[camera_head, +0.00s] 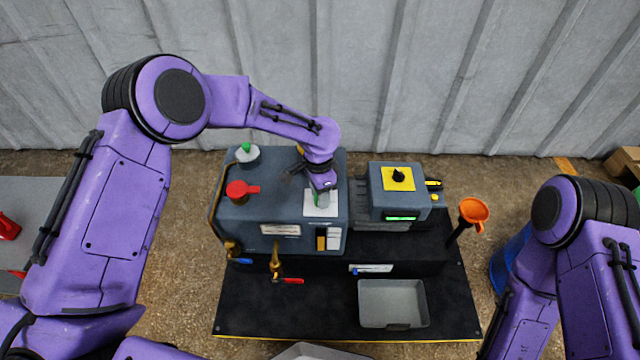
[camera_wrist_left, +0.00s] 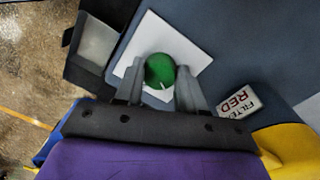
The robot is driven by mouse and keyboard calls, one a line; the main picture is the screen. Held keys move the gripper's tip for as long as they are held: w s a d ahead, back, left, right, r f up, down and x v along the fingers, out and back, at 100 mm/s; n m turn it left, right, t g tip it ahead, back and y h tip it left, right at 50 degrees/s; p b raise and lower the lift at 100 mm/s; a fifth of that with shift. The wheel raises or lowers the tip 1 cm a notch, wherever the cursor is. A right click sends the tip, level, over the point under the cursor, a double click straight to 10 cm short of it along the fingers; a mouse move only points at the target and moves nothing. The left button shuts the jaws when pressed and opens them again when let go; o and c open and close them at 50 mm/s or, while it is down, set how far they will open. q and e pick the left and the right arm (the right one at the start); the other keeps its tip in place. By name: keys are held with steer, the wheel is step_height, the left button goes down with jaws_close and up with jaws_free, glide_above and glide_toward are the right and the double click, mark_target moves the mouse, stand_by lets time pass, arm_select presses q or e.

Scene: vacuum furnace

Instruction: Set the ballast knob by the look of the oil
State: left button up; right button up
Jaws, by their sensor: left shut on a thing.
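The grey pump housing (camera_head: 285,215) stands on a black bench. On its top is a white plate (camera_head: 312,208) with a green knob, which shows clearly in the left wrist view (camera_wrist_left: 160,70) and has a small white mark. My left gripper (camera_head: 321,196) reaches down onto this knob, with its fingers shut on the knob's two sides; in the wrist view it also shows (camera_wrist_left: 160,85). An amber window (camera_head: 321,240) is on the housing's front, beside white labels (camera_head: 334,238). My right arm enters at the right; its gripper is out of view.
A red-capped fitting (camera_head: 240,190) and another green-topped fitting (camera_head: 246,153) stand on the housing. A motor box (camera_head: 398,200) is to the right, with an orange funnel (camera_head: 474,211) beyond. Brass taps (camera_head: 276,265) and a grey tray (camera_head: 393,323) are in front.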

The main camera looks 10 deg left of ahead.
arm_select(q)
steer(key=n+p, duration=0.1)
steer(key=p, duration=0.1)
steer(key=n+p, duration=0.2)
steer(key=shift+s+r, duration=0.1)
steer(key=shift+r, duration=0.15)
steer(key=shift+f+n+p, duration=0.2)
steer(key=shift+n+p, duration=1.15)
steer(key=shift+n, duration=0.35)
steer(key=o, duration=1.1)
steer(key=shift+c, duration=0.2)
step_height(320, 180, up, 10)
steer(key=p, duration=0.2)
steer(key=shift+a+r, duration=0.2)
steer(key=shift+a, duration=0.05)
